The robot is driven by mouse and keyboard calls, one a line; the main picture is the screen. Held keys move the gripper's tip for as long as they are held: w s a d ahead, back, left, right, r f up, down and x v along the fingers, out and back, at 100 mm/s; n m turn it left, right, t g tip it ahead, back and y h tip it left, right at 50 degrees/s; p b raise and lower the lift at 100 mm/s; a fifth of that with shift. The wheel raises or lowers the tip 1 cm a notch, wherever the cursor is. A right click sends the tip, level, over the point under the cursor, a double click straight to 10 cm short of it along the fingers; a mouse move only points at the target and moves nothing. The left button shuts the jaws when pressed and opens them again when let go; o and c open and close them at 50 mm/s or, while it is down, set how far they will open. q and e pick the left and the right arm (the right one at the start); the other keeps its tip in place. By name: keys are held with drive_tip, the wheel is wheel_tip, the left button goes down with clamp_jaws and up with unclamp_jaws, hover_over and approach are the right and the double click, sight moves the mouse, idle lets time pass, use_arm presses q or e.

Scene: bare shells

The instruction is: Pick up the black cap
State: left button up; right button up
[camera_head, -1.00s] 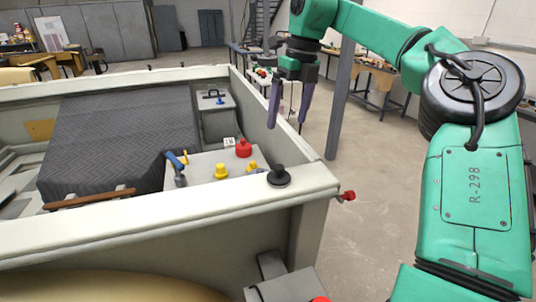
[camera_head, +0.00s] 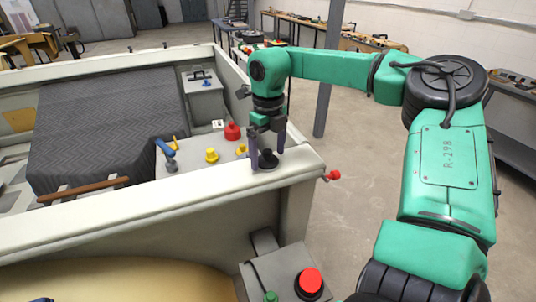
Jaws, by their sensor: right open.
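The black cap (camera_head: 267,158) sits on the top of the pale rim at the near right corner of the vehicle body (camera_head: 150,200). It has a wide round base and a narrower knob. My right gripper (camera_head: 267,162) points down over the cap, with its two purple-grey fingers apart on the left and right of the knob. Whether the fingers touch the cap cannot be told. My left gripper is not in view.
Inside the body, left of the cap, are a red cap (camera_head: 232,132), a yellow cap (camera_head: 211,156) and a blue-handled lever (camera_head: 165,148). A red knob (camera_head: 333,175) sticks out from the right side. A box with a red button (camera_head: 310,281) stands in front. Open floor lies to the right.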

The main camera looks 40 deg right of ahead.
sight(267, 150)
drive_tip(key=shift+a, duration=0.15)
drive_tip(key=c, duration=1.3)
drive_tip(key=shift+r, duration=0.1)
drive_tip(key=shift+w+r, duration=0.1)
drive_tip(key=shift+r, duration=0.1)
wheel_tip(267, 150, up, 9)
drive_tip(key=shift+f+b, duration=0.2)
drive_tip(key=shift+b, duration=0.9)
wheel_tip(267, 150, up, 11)
drive_tip(key=shift+f+p, duration=0.1)
drive_tip(key=shift+p, duration=0.7)
